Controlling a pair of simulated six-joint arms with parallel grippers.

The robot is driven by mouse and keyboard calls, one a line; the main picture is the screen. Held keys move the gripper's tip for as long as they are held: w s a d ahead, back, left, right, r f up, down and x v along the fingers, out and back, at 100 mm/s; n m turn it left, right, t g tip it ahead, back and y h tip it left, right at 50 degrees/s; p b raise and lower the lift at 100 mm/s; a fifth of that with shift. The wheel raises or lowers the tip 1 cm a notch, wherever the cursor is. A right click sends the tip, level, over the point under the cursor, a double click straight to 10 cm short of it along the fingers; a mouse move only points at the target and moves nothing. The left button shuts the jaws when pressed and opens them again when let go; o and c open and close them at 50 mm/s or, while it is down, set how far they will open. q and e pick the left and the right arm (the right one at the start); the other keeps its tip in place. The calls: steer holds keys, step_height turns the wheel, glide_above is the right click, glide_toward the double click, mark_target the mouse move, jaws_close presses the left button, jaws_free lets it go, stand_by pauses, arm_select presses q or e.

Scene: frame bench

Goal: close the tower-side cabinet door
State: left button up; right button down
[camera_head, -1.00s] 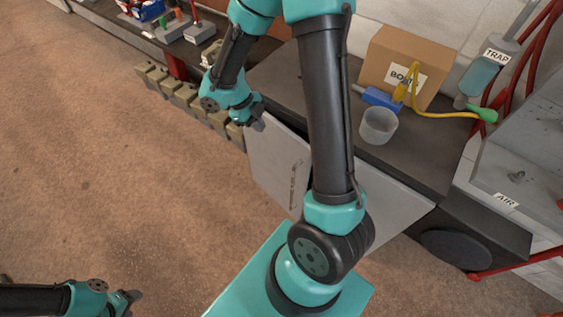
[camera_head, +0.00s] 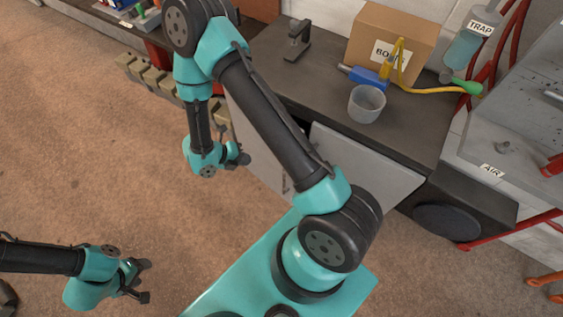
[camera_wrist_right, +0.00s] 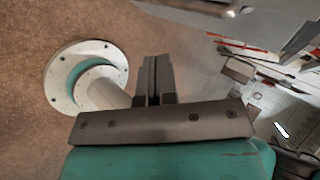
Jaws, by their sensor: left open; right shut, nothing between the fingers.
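A light grey cabinet door (camera_head: 257,148) stands out from the front of the dark bench, partly hidden behind my right arm. A dark handle shows near its lower end. A second grey panel (camera_head: 365,165) is under the bench top to the right; I cannot tell which is the tower-side door. My right gripper (camera_head: 241,156) is shut and empty, beside the outer face of the left door; I cannot tell whether they touch. Its closed fingers (camera_wrist_right: 154,80) show empty in the right wrist view. My left gripper (camera_head: 142,280) is open and empty over the floor at lower left.
The bench top (camera_head: 315,85) carries a black clamp-like piece (camera_head: 298,42), a cardboard box (camera_head: 390,40), a grey cup (camera_head: 366,103) and a blue tool with a yellow hose.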

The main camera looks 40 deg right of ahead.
steer(key=shift+s+a+f, duration=0.1)
steer(key=shift+a+f, duration=0.05)
steer(key=shift+f, duration=0.1)
steer(key=shift+f, duration=0.1)
steer(key=s+d+r+x, duration=0.1)
steer(key=r+x, duration=0.1)
steer(key=x, duration=1)
steer(key=shift+s+d+f, duration=0.15)
steer(key=shift+d+f, duration=0.05)
steer(key=shift+d, duration=0.4)
